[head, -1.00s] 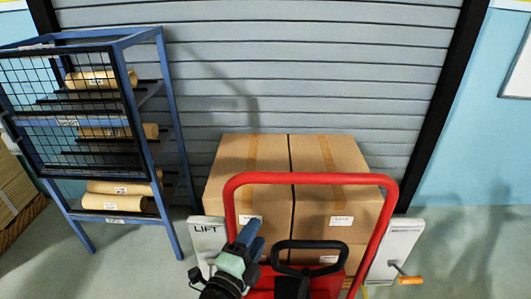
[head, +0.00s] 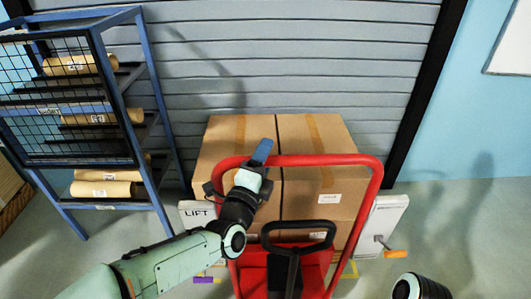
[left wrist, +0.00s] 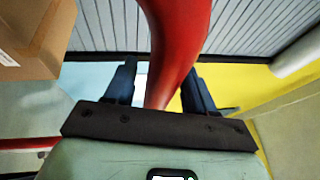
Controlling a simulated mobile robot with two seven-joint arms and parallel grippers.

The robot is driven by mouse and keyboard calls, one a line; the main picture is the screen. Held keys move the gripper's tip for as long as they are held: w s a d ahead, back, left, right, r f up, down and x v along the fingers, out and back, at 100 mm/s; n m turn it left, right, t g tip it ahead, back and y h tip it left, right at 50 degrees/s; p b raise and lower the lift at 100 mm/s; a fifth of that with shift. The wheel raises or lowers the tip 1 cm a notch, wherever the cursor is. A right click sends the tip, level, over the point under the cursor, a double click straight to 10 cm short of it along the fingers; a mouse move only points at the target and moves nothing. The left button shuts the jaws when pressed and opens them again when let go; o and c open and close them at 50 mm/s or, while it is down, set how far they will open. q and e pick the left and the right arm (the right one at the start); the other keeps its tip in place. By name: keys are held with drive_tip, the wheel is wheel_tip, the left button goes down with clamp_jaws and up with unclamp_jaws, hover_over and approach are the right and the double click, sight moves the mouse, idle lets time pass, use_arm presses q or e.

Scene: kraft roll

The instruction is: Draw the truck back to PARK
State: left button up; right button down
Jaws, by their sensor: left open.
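The truck is red, with a tall hoop handle (head: 320,160), a black inner loop (head: 330,232) and a red body (head: 316,270) low in the head view. My left gripper (head: 261,153) is at the top bar of the hoop, left of its middle. In the left wrist view, the red bar (left wrist: 178,35) passes between the two dark blue fingers (left wrist: 160,82), which are open around it. Stacked cardboard boxes (head: 230,140) stand just beyond the handle; what bears them is hidden. No PARK lettering is readable. My right gripper is not in view.
Pale panels flank the boxes: one marked LIFT (head: 197,213), one with an orange-handled crank (head: 394,254). A blue rack (head: 155,100) with kraft rolls (head: 103,189) stands at left. A grey shutter (head: 300,60) is behind. Floor at right (head: 460,230) is clear.

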use_arm(q)
drive_tip(key=shift+w+d, duration=0.15)
drive_tip(key=shift+w, duration=0.3)
clamp_jaws()
drive_tip(key=shift+s, duration=0.1)
